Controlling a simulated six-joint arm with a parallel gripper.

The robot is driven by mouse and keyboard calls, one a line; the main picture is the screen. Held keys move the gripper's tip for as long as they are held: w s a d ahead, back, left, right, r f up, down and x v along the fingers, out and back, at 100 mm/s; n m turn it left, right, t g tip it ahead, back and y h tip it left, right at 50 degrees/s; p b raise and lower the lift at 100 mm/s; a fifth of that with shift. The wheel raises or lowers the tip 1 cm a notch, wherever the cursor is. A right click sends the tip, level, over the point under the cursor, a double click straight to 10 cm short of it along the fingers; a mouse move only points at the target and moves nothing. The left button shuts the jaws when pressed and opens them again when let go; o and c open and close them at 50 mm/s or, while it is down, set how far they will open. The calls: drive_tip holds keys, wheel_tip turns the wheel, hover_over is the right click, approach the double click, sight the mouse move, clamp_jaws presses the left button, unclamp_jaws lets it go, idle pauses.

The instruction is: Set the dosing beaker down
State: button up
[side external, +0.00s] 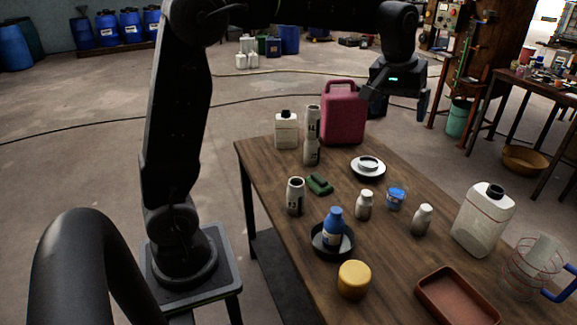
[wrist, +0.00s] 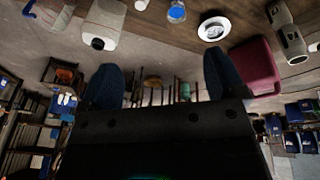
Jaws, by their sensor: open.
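A small clear beaker with blue contents (side external: 396,198), which looks like the dosing beaker, stands upright on the wooden table (side external: 270,165), between a white bottle (side external: 364,205) and a white dish. It also shows at the top edge of the wrist view (wrist: 176,12). My gripper (side external: 395,100) is above the far right side of the table, clear of the beaker. In the wrist view my gripper (wrist: 160,78) has its two dark blue fingers wide apart, with nothing between them.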

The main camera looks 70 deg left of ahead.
drive_tip(key=s+d+f+m+t, duration=0.1)
drive_tip(key=s+m, duration=0.1)
drive_tip(key=s, duration=0.6)
drive_tip(key=s+d+f+m, duration=0.2)
drive_tip(key=s, duration=0.7)
drive_tip(key=s+d+f+m+t, duration=0.1)
drive_tip(key=s+d+m, duration=0.1)
drive_tip(key=s, duration=0.7)
drive_tip(key=shift+f+t, duration=0.3)
drive_tip(key=shift+f, duration=0.1)
